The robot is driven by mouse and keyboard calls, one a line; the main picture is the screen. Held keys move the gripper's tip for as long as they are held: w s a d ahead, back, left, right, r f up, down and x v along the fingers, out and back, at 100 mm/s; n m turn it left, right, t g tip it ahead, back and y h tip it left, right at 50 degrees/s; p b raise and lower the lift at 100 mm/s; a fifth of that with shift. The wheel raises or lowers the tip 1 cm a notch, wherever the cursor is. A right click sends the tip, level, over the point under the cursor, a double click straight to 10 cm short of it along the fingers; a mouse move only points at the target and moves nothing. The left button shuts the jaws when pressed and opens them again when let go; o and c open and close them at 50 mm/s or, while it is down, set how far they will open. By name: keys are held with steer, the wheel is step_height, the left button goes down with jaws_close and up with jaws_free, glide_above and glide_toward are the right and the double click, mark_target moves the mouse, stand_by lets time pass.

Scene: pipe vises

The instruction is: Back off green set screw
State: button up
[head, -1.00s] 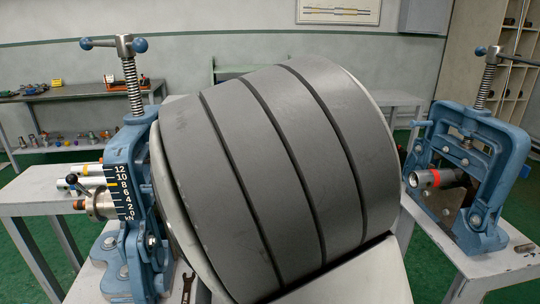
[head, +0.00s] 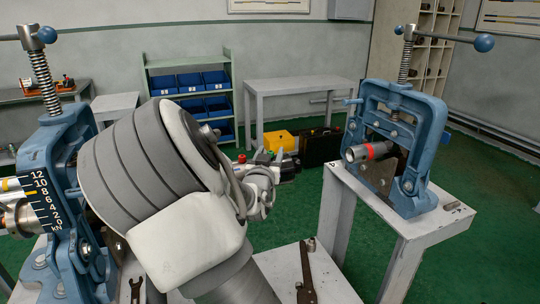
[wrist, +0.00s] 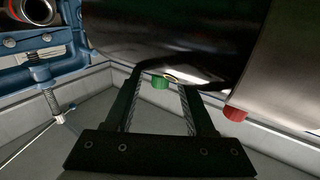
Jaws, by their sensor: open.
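In the wrist view a small green cylinder (wrist: 160,82), which looks like the green set screw, sticks out below a dark glossy rounded body (wrist: 165,35). My gripper (wrist: 162,90) is open, with one finger on each side of the green piece as seen from the wrist. I cannot tell whether either finger touches it. A similar red cylinder (wrist: 235,114) sits to the right, outside the fingers. In the head view my arm fills the middle, and I cannot make out the fingertips.
A blue pipe vise (head: 400,145) holding a red-banded pipe (head: 368,152) stands on the right bench (head: 425,230). Another blue vise (head: 65,150) with a scale is close at left. A wrench (head: 306,275) lies on the front bench. Blue bins (head: 190,82) stand behind.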

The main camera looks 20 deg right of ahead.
steer(key=shift+w+d, duration=0.1)
steer(key=shift+w, duration=0.05)
jaws_close()
steer(key=shift+f+n+y+b, duration=0.1)
steer(key=shift+n+y+b, duration=0.25)
steer(key=shift+b, duration=0.25)
